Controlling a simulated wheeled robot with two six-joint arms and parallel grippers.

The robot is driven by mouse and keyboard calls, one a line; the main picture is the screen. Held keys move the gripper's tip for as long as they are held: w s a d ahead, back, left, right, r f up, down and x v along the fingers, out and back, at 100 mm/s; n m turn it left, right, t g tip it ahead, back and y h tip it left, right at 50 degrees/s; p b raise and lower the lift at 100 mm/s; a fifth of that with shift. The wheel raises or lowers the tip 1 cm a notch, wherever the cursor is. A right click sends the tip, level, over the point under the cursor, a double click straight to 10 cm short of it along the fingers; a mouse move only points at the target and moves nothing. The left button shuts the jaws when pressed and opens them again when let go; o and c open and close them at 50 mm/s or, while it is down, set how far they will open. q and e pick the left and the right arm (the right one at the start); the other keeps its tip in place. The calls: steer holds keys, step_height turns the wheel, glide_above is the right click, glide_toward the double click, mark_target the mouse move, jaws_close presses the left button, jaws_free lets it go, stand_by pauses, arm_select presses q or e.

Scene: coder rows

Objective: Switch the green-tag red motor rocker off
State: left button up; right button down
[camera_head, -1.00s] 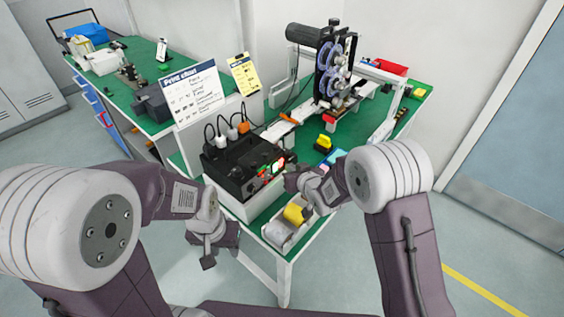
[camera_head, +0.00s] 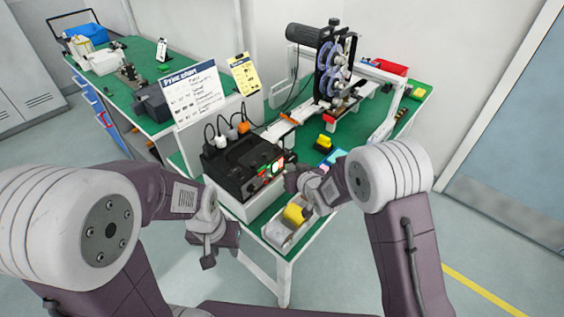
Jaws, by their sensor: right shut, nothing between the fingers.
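The black control box (camera_head: 238,168) stands on the green-topped table, with a lit green part and small red parts on its front face (camera_head: 274,167). These are too small to tell which red part is the green-tag rocker or how it is set. My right gripper (camera_head: 290,176) is shut and empty at the right end of that front face; I cannot tell whether it touches it. My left gripper (camera_head: 208,262) hangs in front of the table, below and left of the box, apart from it; its fingers are too unclear to tell if they are open.
A tray with a yellow roll (camera_head: 295,213) sits at the table's near corner. A print chart (camera_head: 194,92) stands behind the box.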

steer(key=shift+w+a, duration=0.1)
steer(key=shift+a, duration=0.05)
steer(key=shift+w+a, duration=0.15)
steer(key=shift+a, duration=0.05)
stand_by(0.3)
steer(key=shift+w+a+r, duration=0.1)
steer(key=shift+w+a, duration=0.1)
steer(key=shift+a, duration=0.05)
stand_by(0.8)
steer(key=shift+s+d, duration=0.1)
steer(key=shift+s+d+b, duration=0.3)
steer(key=shift+s+d, duration=0.05)
steer(key=shift+d, duration=0.2)
steer(key=s+d, duration=0.1)
steer(key=d, duration=0.1)
steer(key=s+d+f+b, duration=0.1)
steer(key=s+d, duration=0.1)
stand_by(0.3)
stand_by(0.4)
